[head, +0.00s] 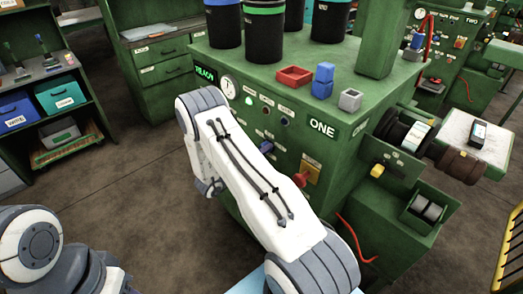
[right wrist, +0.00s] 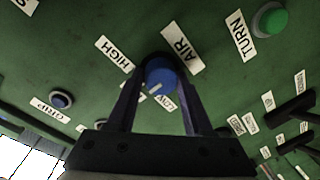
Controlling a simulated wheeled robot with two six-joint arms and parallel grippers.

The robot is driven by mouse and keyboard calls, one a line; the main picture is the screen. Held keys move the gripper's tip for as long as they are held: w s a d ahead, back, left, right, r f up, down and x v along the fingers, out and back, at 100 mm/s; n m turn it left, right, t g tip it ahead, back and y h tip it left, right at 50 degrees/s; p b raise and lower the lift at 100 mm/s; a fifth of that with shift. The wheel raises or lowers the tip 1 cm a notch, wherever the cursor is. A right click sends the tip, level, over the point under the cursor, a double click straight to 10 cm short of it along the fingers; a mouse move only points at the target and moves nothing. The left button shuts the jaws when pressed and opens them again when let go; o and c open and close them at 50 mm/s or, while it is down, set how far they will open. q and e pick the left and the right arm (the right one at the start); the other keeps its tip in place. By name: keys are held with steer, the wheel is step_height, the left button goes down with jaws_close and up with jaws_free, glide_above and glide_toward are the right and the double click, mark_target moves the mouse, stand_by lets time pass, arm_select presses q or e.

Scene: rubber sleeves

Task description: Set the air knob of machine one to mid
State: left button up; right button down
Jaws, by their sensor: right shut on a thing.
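Machine one (head: 300,130) is the green cabinet marked ONE in the head view. The right wrist view shows its panel close up, with the blue air knob (right wrist: 162,74) beside the AIR label (right wrist: 181,47). My right gripper (right wrist: 160,66) is shut on this knob, one dark finger on each side. The knob's white mark points down-left in that picture, between the HIGH label (right wrist: 115,53) and the LOW label (right wrist: 166,102). A label there is partly hidden by a finger. In the head view my right arm hides its gripper. My left gripper is out of view.
A green button (right wrist: 272,20) by the TURN label and a dark round button (right wrist: 61,100) flank the knob. Dark levers (right wrist: 291,110) stand at right. The head view shows a red knob (head: 300,179) on the front and shelves (head: 50,110) at left.

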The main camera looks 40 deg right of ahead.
steer(key=shift+c, duration=1.5)
jaws_free()
steer(key=s+a+b, duration=0.1)
steer(key=a+b, duration=0.1)
steer(key=a, duration=0.8)
steer(key=shift+s+a+r, duration=0.2)
steer(key=shift+r, duration=0.15)
steer(key=shift+w, duration=0.1)
